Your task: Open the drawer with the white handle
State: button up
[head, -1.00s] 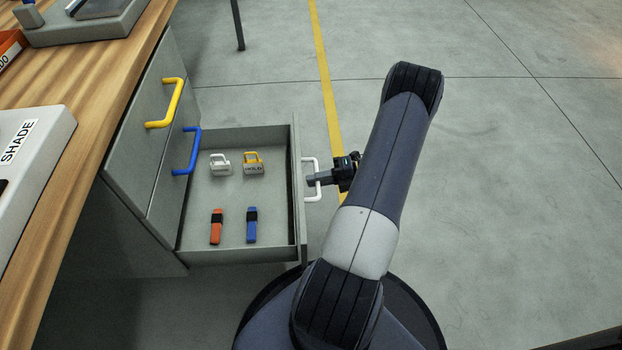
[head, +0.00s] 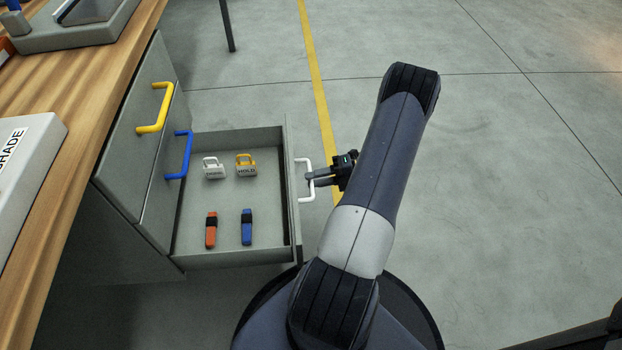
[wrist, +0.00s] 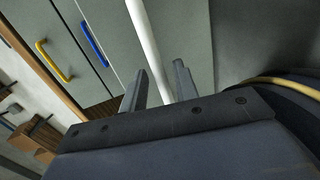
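The drawer (head: 235,257) with the white handle stands far out from the grey cabinet, its inside in plain view. Its white handle (head: 311,190) is on the drawer's right-hand front. My gripper (head: 312,179) is at the handle's upper middle part, with its fingers apart. In the wrist view, the white handle (wrist: 143,32) runs down between the two fingers of my gripper (wrist: 164,80). The lower end of the handle is hidden behind my gripper's body there.
The drawer holds a white padlock (head: 213,169), a yellow padlock (head: 246,166), an orange item (head: 211,230) and a blue item (head: 247,228). A yellow handle (head: 157,108) and a blue handle (head: 181,155) sit on shut fronts.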

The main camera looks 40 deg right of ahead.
jog(key=p+v, duration=0.1)
jog(key=v, duration=0.8)
jog(key=b+x, duration=0.1)
jog(key=x, duration=0.9)
jog(key=shift+w+a+f+b, duration=0.1)
jog(key=shift+w+a+b, duration=0.15)
jog(key=shift+b, duration=0.15)
jog(key=shift+w+a, duration=0.25)
jog(key=shift+a, duration=0.15)
jog(key=shift+d, duration=0.1)
